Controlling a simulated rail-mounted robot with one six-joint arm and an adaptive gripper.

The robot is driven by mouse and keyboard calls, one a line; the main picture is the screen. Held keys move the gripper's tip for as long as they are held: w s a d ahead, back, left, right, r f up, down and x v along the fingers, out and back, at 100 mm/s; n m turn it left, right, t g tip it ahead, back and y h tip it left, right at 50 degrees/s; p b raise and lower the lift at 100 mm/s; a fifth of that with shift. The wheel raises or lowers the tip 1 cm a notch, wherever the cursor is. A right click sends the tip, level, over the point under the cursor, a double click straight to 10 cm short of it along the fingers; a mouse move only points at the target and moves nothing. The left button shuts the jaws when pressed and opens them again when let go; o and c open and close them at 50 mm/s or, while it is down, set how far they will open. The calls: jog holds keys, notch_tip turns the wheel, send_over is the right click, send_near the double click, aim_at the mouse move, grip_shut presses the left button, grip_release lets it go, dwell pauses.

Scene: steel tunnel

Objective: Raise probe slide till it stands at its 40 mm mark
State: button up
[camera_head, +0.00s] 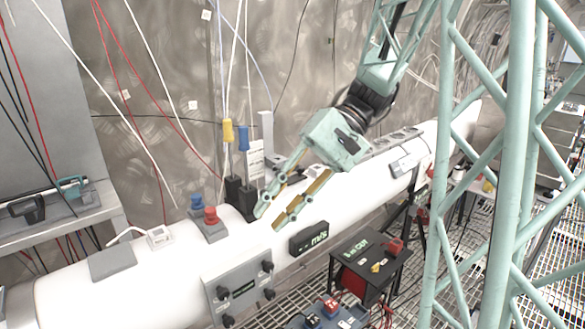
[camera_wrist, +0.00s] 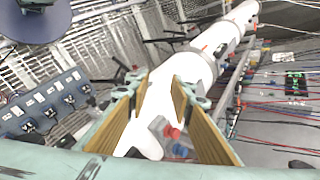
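My gripper (camera_head: 267,218) hangs over the white pipe (camera_head: 150,285), fingers pointing down and left. Its two fingers with tan pads are apart, with nothing between them. It also shows open in the wrist view (camera_wrist: 160,86). A white marked plate (camera_head: 255,160) stands beside a grey upright post (camera_head: 267,132) on the pipe, behind the fingers; this may be the probe slide, but its marks are too small to read. A yellow-topped cable plug (camera_head: 228,131) and a blue-topped one (camera_head: 243,138) stand above black blocks (camera_head: 240,196) just left of it.
A blue knob (camera_head: 197,202) and a red knob (camera_head: 210,215) sit on the pipe to the left. A black display (camera_head: 309,238) and a grey panel with black knobs (camera_head: 240,287) are on its front. A black box (camera_head: 368,252) stands at right. Cables hang along the wall.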

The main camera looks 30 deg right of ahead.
aim_at(281, 164)
jog(key=w+d+m+t+y+p, duration=0.1)
jog(key=w+d+t, duration=0.2)
jog(key=d, duration=0.6)
jog(key=w+d+f+m+t+y+p, duration=0.1)
jog(key=w+d+t+p, duration=0.1)
jog(key=w+d, duration=0.4)
jog(key=w+d+f+m+t+y+p, duration=0.1)
jog(key=w+d+t, duration=0.3)
jog(key=d, duration=0.9)
jog(key=shift+w+m+y+p, duration=0.2)
jog(key=shift+m+y+p, duration=0.2)
jog(key=shift+m+p, duration=0.25)
jog(key=shift+x, duration=6.8)
jog(key=shift+w+r, duration=0.1)
jog(key=shift+w, duration=0.05)
grip_shut()
